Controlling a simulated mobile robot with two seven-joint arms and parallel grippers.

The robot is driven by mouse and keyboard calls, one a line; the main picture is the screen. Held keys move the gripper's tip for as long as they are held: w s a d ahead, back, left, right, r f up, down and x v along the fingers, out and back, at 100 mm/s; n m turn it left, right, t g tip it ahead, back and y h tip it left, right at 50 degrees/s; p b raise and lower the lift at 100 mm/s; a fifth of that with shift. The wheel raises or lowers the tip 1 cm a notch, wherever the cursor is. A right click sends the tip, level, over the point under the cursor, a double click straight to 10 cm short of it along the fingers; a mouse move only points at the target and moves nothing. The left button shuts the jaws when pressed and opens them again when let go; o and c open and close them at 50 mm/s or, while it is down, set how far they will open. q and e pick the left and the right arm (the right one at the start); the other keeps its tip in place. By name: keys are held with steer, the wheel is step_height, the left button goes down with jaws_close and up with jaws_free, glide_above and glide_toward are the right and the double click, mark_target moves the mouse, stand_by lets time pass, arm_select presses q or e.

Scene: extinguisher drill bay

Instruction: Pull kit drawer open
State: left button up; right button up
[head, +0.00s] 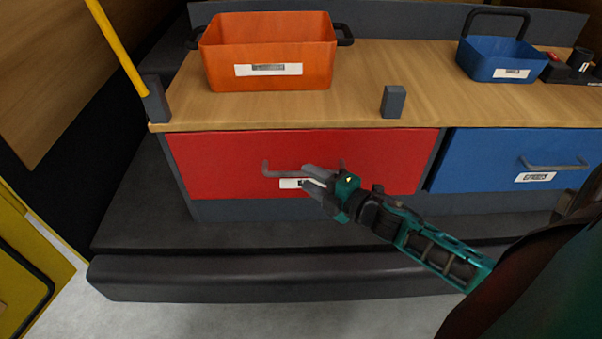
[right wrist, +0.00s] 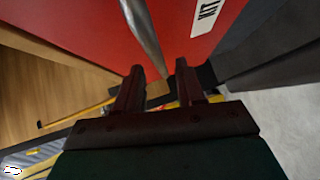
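The kit drawer (head: 230,160) has a red front under the wooden counter and looks closed. Its grey bar handle (head: 280,173) sits mid-front, above a white label (head: 291,184), partly covered by my gripper. In the right wrist view the label (right wrist: 206,14) reads "KIT". My right gripper (head: 314,177) is at the handle's right part, coming from the lower right. In the right wrist view its fingers (right wrist: 160,82) are apart, and the handle bar (right wrist: 143,35) runs down toward the gap between them. I cannot tell whether they touch it. My left gripper is not in view.
An orange bin (head: 268,75) and a small grey block (head: 393,101) are on the counter (head: 350,70). A blue drawer (head: 480,150) is to the right, with a blue caddy (head: 497,62) above. A dark step (head: 270,275) runs below. A yellow pole (head: 118,47) stands left.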

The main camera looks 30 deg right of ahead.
mark_target(304, 175)
steer(key=shift+x, duration=1.95)
jaws_close()
